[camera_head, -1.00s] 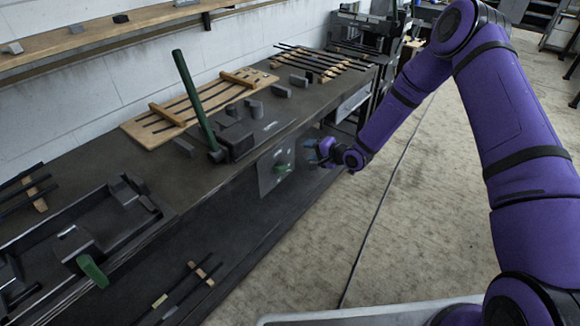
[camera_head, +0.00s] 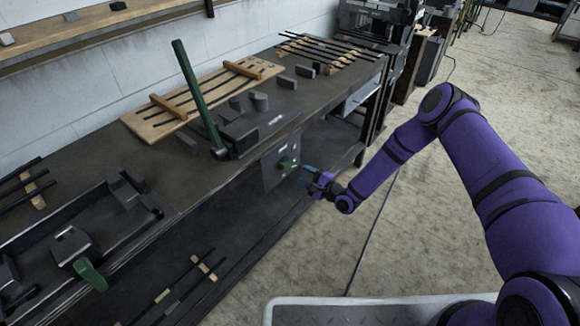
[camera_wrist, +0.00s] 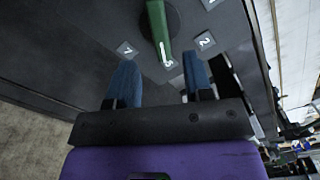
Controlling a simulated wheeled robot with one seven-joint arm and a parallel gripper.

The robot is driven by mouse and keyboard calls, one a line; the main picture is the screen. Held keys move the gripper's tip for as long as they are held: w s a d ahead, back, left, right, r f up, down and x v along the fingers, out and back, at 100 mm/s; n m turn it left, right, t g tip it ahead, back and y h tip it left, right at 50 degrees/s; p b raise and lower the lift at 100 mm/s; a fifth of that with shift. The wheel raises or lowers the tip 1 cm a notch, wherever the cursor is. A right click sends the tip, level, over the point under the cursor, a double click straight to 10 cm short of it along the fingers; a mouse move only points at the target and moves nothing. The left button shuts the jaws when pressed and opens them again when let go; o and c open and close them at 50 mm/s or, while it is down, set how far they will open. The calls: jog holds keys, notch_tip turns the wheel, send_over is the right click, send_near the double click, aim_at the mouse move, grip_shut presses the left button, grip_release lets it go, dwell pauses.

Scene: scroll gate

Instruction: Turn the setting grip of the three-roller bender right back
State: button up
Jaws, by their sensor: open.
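The green setting grip (camera_head: 287,164) sits on a grey plate (camera_head: 272,174) on the front of the bench. In the wrist view the grip (camera_wrist: 157,28) stands on a dark round hub, its end at a small number tag (camera_wrist: 168,64). Tags marked 1 or 7 (camera_wrist: 126,49) and 2 (camera_wrist: 205,41) lie on either side. My gripper (camera_head: 307,178) is open just right of and below the grip, apart from the plate. In the wrist view its blue fingers (camera_wrist: 160,62) straddle the grip's end in the picture; contact cannot be told. The bender (camera_head: 240,134) appears to be the dark block above.
A long green lever (camera_head: 195,90) rises from the bench (camera_head: 90,150). A slotted wooden board (camera_head: 205,95) and dark blocks lie behind. Another green handle (camera_head: 90,274) juts out at lower left. The floor (camera_head: 450,215) to the right is clear.

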aim_at(291, 167)
jog(key=x, duration=0.7)
jog(key=shift+w+a, duration=0.2)
jog(key=shift+a, duration=0.05)
grip_shut()
